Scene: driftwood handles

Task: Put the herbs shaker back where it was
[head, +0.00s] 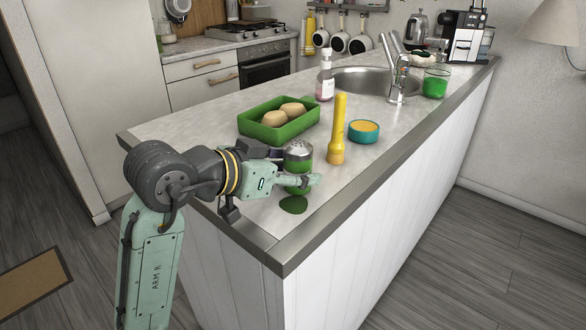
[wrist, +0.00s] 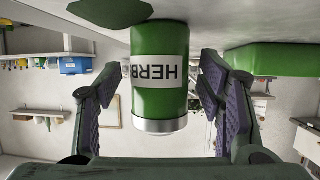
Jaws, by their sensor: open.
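The herbs shaker (head: 299,154) has a silver cap and a green body, and stands at the near end of the counter, partly hidden by my gripper (head: 306,180). In the wrist view, which is upside down, the shaker (wrist: 160,98) shows its white "HERB" label between the two open fingers of my gripper (wrist: 166,80). Gaps show between the shaker and both fingers. A flat dark green disc (head: 293,204) lies on the counter just in front of the shaker; it also shows in the wrist view (wrist: 108,12), beside the shaker's base.
A green tray (head: 262,135) with potato-like items stands behind the shaker. A yellow flashlight-shaped object (head: 338,130) stands upright to the right, beside a teal tin (head: 364,131). The counter (head: 350,190) is clear toward its right front edge.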

